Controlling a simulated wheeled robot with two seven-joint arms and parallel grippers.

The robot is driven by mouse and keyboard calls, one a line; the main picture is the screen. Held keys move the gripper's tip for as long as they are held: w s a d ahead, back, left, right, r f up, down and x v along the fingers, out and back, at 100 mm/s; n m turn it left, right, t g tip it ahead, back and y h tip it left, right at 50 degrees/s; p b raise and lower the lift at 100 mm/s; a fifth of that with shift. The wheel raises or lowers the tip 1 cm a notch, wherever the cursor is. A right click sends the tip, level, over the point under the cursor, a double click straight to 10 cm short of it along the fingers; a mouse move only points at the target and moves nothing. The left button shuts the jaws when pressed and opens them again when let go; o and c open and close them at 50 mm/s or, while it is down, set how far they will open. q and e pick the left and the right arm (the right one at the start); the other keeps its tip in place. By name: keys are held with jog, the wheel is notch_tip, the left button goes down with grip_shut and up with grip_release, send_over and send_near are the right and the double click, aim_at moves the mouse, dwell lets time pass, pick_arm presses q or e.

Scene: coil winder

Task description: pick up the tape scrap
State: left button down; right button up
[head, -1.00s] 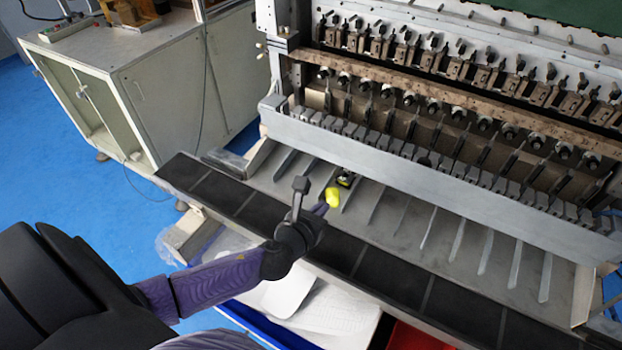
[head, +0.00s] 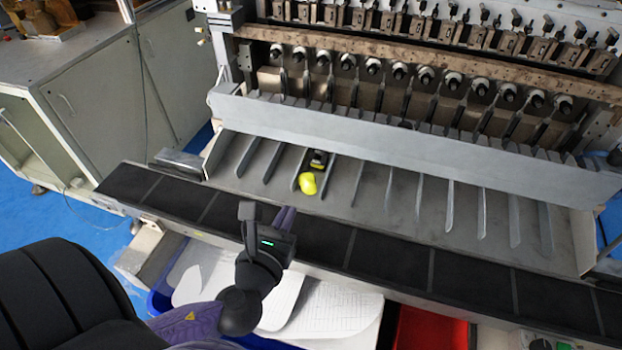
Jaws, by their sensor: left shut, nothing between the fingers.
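A bright yellow lump (head: 307,184), which looks like the tape scrap, lies on the grey metal tray (head: 405,200) of the machine, between two thin upright dividers. A small dark and yellow piece (head: 318,160) lies just behind it. My left gripper (head: 265,217) is over the black front ledge, nearer to me and to the left of the yellow lump, apart from it. It is shut and empty; its fingertips are partly hidden by its own body. My right gripper is not in view.
Several thin metal dividers (head: 482,213) stand up along the tray. A long grey bar (head: 400,145) runs above its back. The black ledge (head: 390,258) borders the front. Below are papers (head: 330,310) and a red bin (head: 428,328). A cabinet (head: 110,90) stands at left.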

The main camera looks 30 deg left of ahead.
aim_at(307, 184)
pick_arm(q)
jog(key=x, duration=0.3)
jog(key=r+x, duration=0.1)
jog(key=x, duration=0.6)
jog(key=shift+w+r, duration=0.3)
jog(key=shift+f+b, duration=0.6)
jog(key=shift+f, duration=0.25)
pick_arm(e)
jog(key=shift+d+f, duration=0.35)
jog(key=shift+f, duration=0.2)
pick_arm(q)
jog(key=shift+s, duration=0.1)
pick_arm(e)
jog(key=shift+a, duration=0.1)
